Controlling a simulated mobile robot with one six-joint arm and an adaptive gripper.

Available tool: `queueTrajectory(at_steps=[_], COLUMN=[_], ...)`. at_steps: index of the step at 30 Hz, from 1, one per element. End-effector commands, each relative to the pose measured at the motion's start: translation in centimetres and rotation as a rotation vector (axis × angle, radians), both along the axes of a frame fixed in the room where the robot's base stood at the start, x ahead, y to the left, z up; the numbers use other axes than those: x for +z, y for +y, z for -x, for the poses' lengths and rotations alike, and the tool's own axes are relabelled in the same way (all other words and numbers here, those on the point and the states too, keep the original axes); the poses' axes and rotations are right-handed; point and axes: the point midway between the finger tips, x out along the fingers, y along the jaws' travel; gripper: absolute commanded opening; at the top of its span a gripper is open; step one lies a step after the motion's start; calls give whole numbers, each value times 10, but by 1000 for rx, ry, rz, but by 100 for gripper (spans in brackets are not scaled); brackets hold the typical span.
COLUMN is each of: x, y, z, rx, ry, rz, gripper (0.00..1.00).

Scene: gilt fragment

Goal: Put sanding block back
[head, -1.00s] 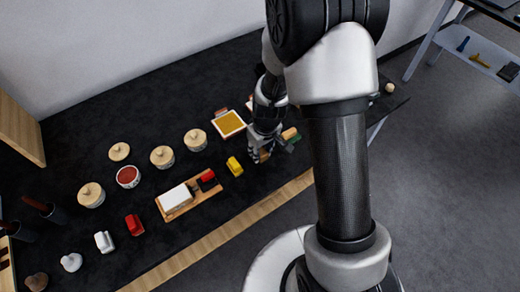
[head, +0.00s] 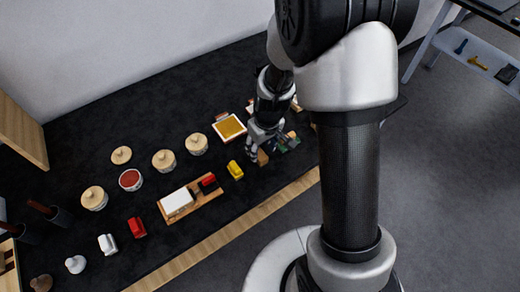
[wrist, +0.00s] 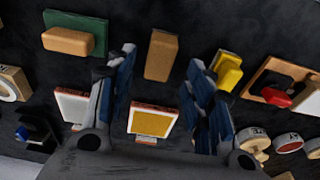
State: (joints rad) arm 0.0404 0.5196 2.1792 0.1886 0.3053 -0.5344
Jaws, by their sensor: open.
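A plain tan block (wrist: 162,55), which looks like a sanding block, lies on the dark table in the wrist view, framed between my fingers. A similar tan block (wrist: 68,41) lies on a green pad (wrist: 88,22) to its left. I cannot tell which one the task means. My gripper (wrist: 157,72) is open, its two blue-padded fingers apart with nothing held. In the head view my gripper (head: 266,145) is low over the table, with the tan block (head: 262,158) by its fingers and the green pad (head: 287,143) just right, partly hidden.
Several lidded pots stand further left. The table's wooden front edge (head: 230,225) is clear.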

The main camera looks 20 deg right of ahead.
Motion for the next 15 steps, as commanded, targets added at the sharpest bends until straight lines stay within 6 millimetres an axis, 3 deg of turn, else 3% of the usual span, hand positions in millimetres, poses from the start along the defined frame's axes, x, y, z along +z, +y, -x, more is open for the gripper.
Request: queueTrajectory(at_steps=[1, 6, 15], x=[16, 48, 81], y=[-1, -3, -3], z=[1, 6, 12], rx=[-1, 0, -8], ry=[-3, -3, -11], rz=[1, 1, -1], gripper=[48, 48, 48])
